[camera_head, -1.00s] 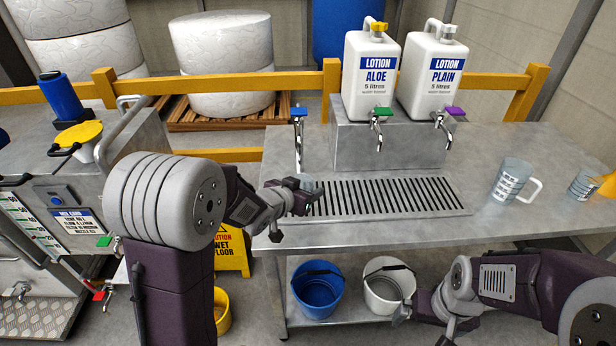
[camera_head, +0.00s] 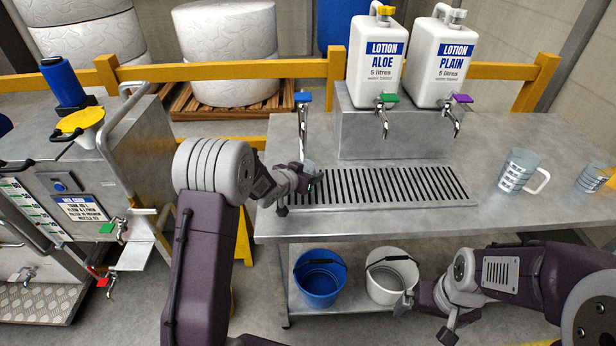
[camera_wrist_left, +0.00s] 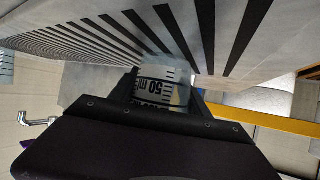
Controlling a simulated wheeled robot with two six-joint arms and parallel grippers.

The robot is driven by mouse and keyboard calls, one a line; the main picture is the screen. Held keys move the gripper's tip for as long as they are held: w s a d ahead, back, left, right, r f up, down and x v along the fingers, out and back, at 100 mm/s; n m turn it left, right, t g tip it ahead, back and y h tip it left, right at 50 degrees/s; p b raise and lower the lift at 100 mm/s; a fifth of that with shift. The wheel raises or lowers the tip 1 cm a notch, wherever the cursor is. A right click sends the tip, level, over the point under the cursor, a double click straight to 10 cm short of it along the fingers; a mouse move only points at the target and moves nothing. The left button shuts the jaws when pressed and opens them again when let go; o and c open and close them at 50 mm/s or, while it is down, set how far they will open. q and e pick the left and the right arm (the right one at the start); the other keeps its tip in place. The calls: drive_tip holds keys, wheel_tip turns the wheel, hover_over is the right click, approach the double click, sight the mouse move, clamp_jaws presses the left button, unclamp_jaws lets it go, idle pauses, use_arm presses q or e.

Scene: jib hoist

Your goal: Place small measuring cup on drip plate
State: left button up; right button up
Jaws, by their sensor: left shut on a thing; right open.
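The small measuring cup (camera_wrist_left: 162,85) is clear with dark scale marks and shows in the left wrist view between the fingers of my left gripper (camera_wrist_left: 160,105). In the head view my left gripper (camera_head: 307,182) is at the left end of the drip plate and mostly hides the cup (camera_head: 312,167). The drip plate (camera_head: 400,188) is a slotted metal grate on the steel bench. Its dark slots also show in the left wrist view (camera_wrist_left: 100,40). I cannot tell whether the cup touches the plate. My right gripper (camera_head: 425,305) is open and empty, low in front of the bench.
A blue-handled tap (camera_head: 302,120) stands behind the plate's left end. Two lotion containers, aloe (camera_head: 376,65) and plain (camera_head: 440,65), sit on a raised block with taps. A larger measuring jug (camera_head: 518,172) and another cup (camera_head: 592,178) stand at the right. Buckets are below.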

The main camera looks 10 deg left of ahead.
use_arm(q)
drive_tip(key=shift+w, duration=0.15)
drive_tip(key=shift+f, duration=0.2)
drive_tip(key=o, duration=1.4)
drive_tip(key=shift+r, duration=0.35)
drive_tip(key=p+v, duration=0.2)
drive_tip(key=v, duration=1)
drive_tip(key=shift+f, duration=0.15)
